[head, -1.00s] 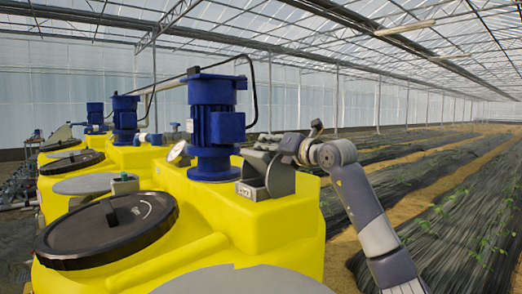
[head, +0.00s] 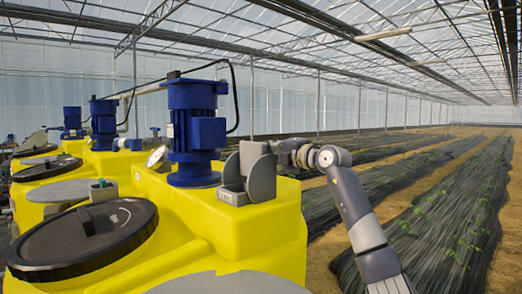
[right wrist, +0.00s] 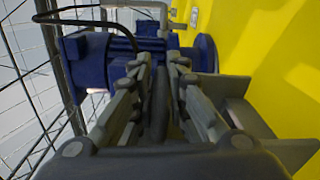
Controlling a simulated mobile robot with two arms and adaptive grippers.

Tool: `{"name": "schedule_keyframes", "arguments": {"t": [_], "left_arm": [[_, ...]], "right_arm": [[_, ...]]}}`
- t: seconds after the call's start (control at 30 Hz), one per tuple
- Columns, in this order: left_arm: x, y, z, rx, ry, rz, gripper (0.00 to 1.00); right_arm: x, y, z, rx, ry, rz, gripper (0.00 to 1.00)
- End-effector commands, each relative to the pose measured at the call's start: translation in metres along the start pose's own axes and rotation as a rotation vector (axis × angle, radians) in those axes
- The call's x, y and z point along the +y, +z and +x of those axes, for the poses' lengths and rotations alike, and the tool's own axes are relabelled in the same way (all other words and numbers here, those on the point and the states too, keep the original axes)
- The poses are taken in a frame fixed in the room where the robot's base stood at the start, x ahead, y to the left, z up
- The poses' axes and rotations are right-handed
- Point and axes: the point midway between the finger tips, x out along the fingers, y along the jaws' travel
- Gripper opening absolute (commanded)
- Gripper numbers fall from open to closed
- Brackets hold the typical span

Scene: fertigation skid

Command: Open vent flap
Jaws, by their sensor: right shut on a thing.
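The grey vent (head: 233,196) sits on the corner of the nearest yellow tank, right of the blue motor. A rounded side cheek (head: 263,180) faces me, and a grey flap plate (head: 250,154) stands roughly upright above the housing. My right gripper (head: 284,150) is at the flap's right side; its fingertips are partly hidden there. In the right wrist view, my right gripper (right wrist: 160,75) has its fingers close together around a dark grey bar-like part (right wrist: 158,112), seemingly the flap's edge. The grey vent body (right wrist: 235,95) shows to the right of the fingers. My left gripper is not in view.
The blue motor (head: 195,135) stands close left of the vent, with a black cable arching from its top. A black round lid (head: 85,238) covers the tank's left part. Crop rows and open floor lie to the right.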

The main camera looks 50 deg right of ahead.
Motion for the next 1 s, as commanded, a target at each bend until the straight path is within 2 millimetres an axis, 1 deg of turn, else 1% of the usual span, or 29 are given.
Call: {"name": "schedule_keyframes", "arguments": {"t": [0.03,0.2,0.73,0.77,0.8,0.83,1.0], "left_arm": [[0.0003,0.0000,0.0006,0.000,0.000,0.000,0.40],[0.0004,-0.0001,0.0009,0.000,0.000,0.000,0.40],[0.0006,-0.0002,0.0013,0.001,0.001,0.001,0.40],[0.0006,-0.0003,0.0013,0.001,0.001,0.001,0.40],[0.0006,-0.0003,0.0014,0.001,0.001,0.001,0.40],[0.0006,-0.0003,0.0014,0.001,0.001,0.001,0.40],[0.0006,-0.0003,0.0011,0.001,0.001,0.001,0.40]], "right_arm": [[-0.0050,0.0024,0.0006,-0.002,-0.009,0.015,0.00],[-0.0087,0.0046,0.0011,-0.001,-0.011,0.062,0.00],[-0.0136,0.0037,0.0026,0.004,-0.020,0.082,0.00],[-0.0138,0.0036,0.0027,0.004,-0.020,0.081,0.16],[-0.0141,0.0034,0.0028,0.004,-0.021,0.082,0.25],[-0.0141,0.0033,0.0028,0.004,-0.021,0.082,0.32],[-0.0114,0.0035,0.0021,0.004,-0.015,0.083,0.33]]}}
